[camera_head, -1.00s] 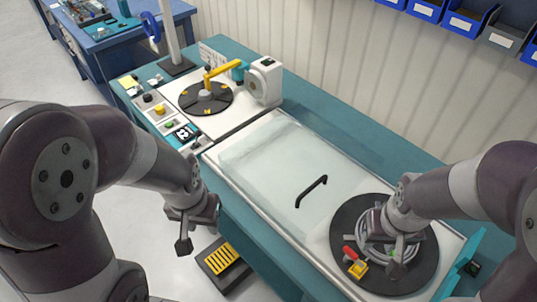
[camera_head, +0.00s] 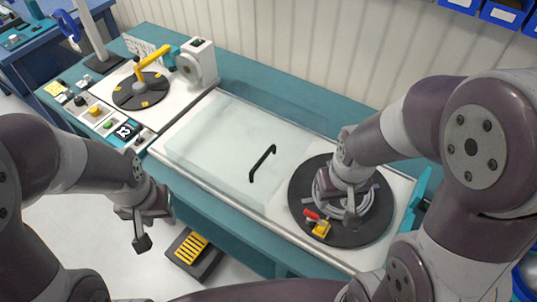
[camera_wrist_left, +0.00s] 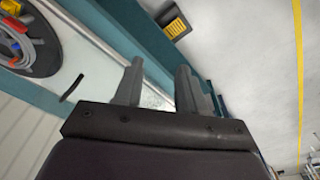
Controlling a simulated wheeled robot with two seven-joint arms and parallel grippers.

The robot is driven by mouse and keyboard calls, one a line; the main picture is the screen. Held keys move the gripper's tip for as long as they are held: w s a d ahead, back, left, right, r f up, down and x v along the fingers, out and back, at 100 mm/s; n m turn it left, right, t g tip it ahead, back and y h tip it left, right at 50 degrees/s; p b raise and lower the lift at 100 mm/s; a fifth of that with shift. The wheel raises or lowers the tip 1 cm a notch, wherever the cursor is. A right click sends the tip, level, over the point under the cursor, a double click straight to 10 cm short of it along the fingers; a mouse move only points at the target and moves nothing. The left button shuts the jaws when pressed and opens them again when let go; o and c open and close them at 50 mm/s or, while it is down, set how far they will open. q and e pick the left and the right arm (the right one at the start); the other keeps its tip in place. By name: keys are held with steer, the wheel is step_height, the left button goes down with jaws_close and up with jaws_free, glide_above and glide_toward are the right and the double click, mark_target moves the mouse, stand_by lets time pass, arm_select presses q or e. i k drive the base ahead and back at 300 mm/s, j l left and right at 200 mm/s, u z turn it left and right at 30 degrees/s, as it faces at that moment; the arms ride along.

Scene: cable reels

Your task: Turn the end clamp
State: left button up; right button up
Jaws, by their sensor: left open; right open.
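The end clamp is probably the small yellow block (camera_head: 320,229) with a red lever (camera_head: 311,214). It sits near the front-left rim of the dark round turntable (camera_head: 301,188), beside a coil of grey cable (camera_head: 372,200). The red lever also shows at the upper left of the left wrist view (camera_wrist_left: 12,27). My right gripper (camera_head: 350,212) is over the coil, pointing down, just right of the clamp; its fingers are partly hidden by the wrist. Contact with the cable cannot be told. My left gripper (camera_head: 141,232) is open and empty, in front of the bench.
A clear cover with a black handle (camera_head: 262,163) lies left of the turntable. Another turntable with a yellow arm (camera_head: 151,59) and a button panel (camera_head: 100,113) are at the far left. A yellow-striped pedal (camera_head: 190,252) is on the floor.

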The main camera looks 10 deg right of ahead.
mark_target(311, 216)
steer(key=l+z, duration=0.1)
steer(key=z, duration=0.6)
